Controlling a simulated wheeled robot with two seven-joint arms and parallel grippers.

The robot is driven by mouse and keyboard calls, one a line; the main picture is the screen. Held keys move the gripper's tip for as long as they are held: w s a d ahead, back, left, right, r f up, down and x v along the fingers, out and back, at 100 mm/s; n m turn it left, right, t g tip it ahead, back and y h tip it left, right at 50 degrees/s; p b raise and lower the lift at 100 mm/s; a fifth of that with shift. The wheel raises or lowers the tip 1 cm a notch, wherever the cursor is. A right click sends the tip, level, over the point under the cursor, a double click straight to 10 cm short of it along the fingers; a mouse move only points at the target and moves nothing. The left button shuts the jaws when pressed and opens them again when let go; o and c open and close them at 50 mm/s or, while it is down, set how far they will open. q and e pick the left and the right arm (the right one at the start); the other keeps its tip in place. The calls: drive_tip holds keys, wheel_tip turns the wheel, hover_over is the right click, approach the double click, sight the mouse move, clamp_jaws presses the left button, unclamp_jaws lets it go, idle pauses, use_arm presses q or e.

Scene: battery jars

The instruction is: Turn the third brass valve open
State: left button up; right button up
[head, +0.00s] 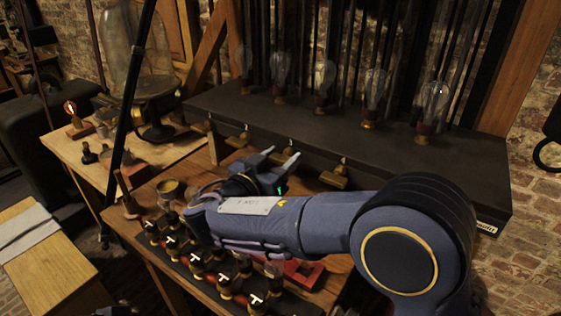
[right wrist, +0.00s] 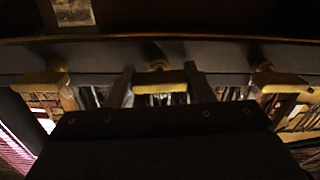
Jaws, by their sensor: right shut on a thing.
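Several brass valves stick out along the front of the dark shelf (head: 330,130). The first (head: 207,125) and second (head: 240,138) are left of my right gripper, and another (head: 335,178) is to its right. My right gripper (head: 277,160) is at the third valve (head: 289,147), which its fingers partly hide. In the right wrist view, the third valve's brass bar (right wrist: 160,80) lies crosswise between the two fingertips, which are shut on it. Neighbouring valves show at left (right wrist: 42,79) and right (right wrist: 276,80), apart from the fingers. My left gripper is out of view.
Glass bulbs (head: 376,92) stand in a row on the shelf, above the valves. A wooden table (head: 130,218) below my right arm holds a rack of small T-marked parts (head: 195,262) and a small brass cup (head: 170,188). A glass bell jar (head: 137,55) stands at left.

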drive_tip(key=n+b, duration=0.3)
drive_tip(key=shift+f, duration=0.15)
drive_tip(key=shift+n+b, duration=0.35)
drive_tip(key=shift+n, duration=0.75)
drive_tip(key=n, duration=0.2)
drive_tip(key=shift+a+n+b, duration=0.1)
drive_tip(key=shift+n+b, duration=0.2)
drive_tip(key=shift+n, duration=0.9)
drive_tip(key=n, duration=0.2)
drive_tip(key=shift+n+p, duration=0.3)
drive_tip(key=shift+n, duration=0.1)
drive_tip(key=shift+n+p, duration=0.8)
drive_tip(key=shift+n, duration=1.5)
drive_tip(key=o, duration=1)
drive_tip(key=shift+c, duration=0.2)
